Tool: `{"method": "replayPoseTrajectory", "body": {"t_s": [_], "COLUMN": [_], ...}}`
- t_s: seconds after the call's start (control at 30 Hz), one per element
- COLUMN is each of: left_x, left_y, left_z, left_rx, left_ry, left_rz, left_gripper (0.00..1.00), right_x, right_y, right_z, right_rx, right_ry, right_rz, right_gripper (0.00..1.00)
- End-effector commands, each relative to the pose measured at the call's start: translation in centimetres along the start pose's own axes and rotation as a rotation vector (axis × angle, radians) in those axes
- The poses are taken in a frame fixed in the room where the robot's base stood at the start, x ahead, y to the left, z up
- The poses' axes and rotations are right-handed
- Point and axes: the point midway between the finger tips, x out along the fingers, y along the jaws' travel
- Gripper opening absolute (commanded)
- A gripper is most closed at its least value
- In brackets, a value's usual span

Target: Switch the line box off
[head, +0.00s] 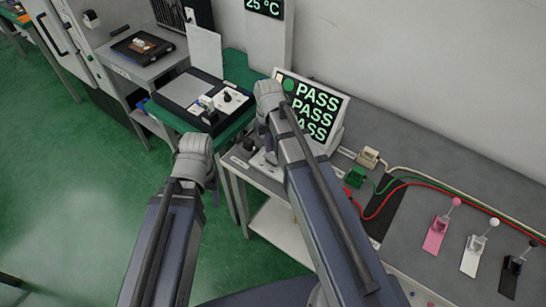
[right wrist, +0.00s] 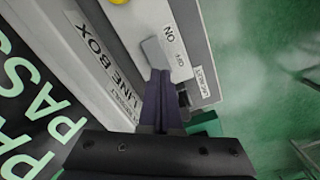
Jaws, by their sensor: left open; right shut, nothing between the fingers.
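The line box (right wrist: 128,25) shows in the right wrist view as a pale panel with its name printed on it and a white plate reading ON and OFF. A light grey lever-like tab (right wrist: 151,51) stands beside the ON and OFF print. My right gripper (right wrist: 155,72) is shut and empty, with its fingertips right at the tab; whether they touch it I cannot tell. In the head view my right wrist and arm partly hide the box's white plate (head: 262,168). My left gripper (head: 208,190) is open and apart from the box, its fingers mostly hidden by its wrist.
A PASS display (head: 318,108) stands just behind my right arm. A black tray (head: 196,97) with a small device lies to the left. Cables and pink, white and black levers (head: 437,228) are on the bench at right. Open green floor lies at left.

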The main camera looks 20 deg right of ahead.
Motion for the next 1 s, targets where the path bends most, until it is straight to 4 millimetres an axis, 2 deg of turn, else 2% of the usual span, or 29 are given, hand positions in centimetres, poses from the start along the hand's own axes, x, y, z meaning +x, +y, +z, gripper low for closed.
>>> {"method": "replayPoseTrajectory", "body": {"t_s": [1.0], "left_x": [1.5], "left_y": [0.1], "left_z": [-0.1], "left_rx": [0.0], "left_ry": [0.0], "left_rz": [0.0], "left_gripper": [0.57], "right_x": [1.5], "right_y": [0.0], "right_z": [0.0], "right_rx": [0.0], "right_ry": [0.0], "right_rz": [0.0], "right_gripper": [0.0]}}
